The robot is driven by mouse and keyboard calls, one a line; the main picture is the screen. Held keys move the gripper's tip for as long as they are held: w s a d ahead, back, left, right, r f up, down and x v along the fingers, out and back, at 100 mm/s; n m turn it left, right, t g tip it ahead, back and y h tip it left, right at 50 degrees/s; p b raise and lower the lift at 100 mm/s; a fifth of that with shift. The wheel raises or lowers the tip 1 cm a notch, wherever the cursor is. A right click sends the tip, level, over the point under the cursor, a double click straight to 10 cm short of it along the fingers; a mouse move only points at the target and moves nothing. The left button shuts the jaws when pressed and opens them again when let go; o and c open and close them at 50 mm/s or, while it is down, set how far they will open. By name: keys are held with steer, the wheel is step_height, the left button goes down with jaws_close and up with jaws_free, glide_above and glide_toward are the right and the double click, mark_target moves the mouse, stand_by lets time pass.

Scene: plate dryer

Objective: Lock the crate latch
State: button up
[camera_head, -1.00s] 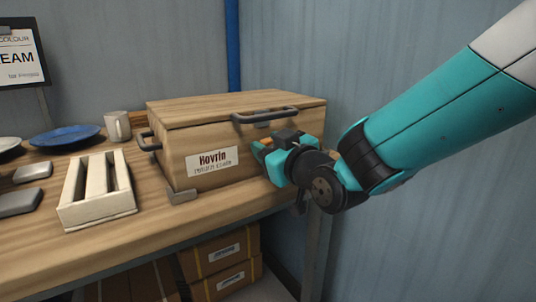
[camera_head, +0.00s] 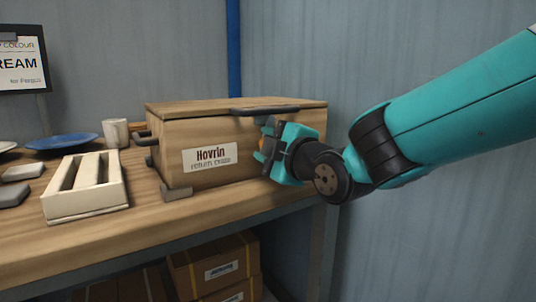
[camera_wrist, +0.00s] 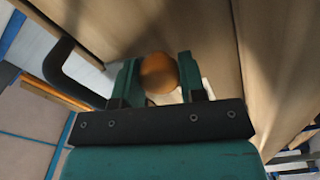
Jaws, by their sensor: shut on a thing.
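The wooden crate (camera_head: 175,133) stands on the bench with its lid down, showing a "Hovrin" label. My gripper (camera_head: 265,146) is at the right part of the crate's front face, below the lid's dark handle (camera_head: 264,110). In the wrist view my gripper (camera_wrist: 159,80) has a finger on each side of a round orange knob (camera_wrist: 158,70) and is shut on it. The knob appears to belong to the crate latch.
A white slatted rack (camera_head: 85,206), a blue plate (camera_head: 62,141), a mug (camera_head: 115,132) and grey blocks (camera_head: 22,171) are on the bench left of the crate. Cardboard boxes (camera_head: 215,268) stand below. A wall is close behind and to the right.

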steer(key=shift+f+n+b, duration=0.15)
steer(key=shift+n+b, duration=0.7)
steer(key=shift+n, duration=1.15)
steer(key=o, duration=0.9)
steer(key=shift+v, duration=8.7)
